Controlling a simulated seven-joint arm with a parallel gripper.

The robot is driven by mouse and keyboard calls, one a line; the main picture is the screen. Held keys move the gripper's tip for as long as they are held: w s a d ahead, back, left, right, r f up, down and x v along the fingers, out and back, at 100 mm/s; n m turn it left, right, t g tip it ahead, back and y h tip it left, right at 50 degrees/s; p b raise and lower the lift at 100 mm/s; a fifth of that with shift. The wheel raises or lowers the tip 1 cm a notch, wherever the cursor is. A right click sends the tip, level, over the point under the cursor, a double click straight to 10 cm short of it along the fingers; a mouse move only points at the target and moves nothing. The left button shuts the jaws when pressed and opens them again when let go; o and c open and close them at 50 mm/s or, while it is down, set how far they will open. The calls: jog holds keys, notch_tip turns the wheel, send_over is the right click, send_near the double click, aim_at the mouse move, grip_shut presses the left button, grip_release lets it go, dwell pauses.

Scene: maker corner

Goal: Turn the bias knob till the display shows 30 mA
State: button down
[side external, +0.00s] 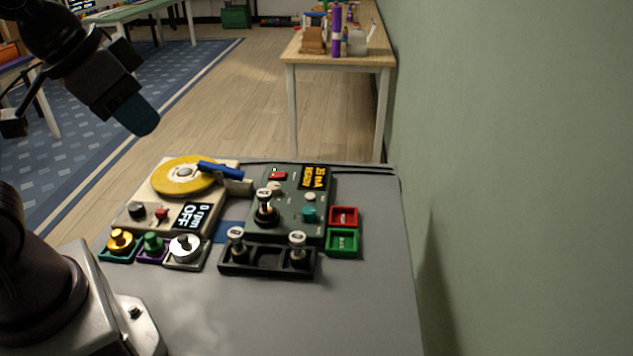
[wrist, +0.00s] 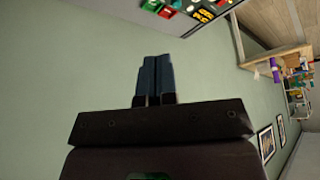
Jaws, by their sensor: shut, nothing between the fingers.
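A green tester box (side external: 288,203) stands on the grey table, with a small tube plugged into its top. Its display (side external: 314,178) shows orange text that seems to read 35 mA, with a second line too small to read surely. A teal knob (side external: 308,214) sits on the tester's near right part; its label is too small to confirm as the bias knob. My gripper (side external: 141,118) is high above the table at the upper left, well away from the tester. Its blue fingers (wrist: 155,76) are together and empty in the wrist view.
Left of the tester is a cream machine (side external: 160,197) with a yellow disc and an OFF display. Small coloured holders stand before it. A black rack (side external: 267,261) with two tubes stands before the tester; red (side external: 344,216) and green trays are at its right. The table's front is clear.

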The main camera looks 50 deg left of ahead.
dwell(0.4)
jog(key=c, duration=1.6)
grip_release()
jog(key=o, duration=0.3)
jog(key=shift+w+f, duration=0.1)
jog(key=shift+f, duration=0.15)
jog(key=o, duration=0.5)
jog(key=shift+w+a+f+g, duration=0.2)
jog(key=shift+w+f+g, duration=0.7)
jog(key=shift+f, duration=0.15)
jog(key=shift+o, duration=0.2)
jog(key=n+g, duration=0.3)
jog(key=n, duration=0.8)
send_near(308, 209)
jog(key=shift+m, duration=0.3)
jog(key=f, duration=0.9)
jog(key=shift+w+f, duration=0.2)
jog(key=shift+w, duration=0.1)
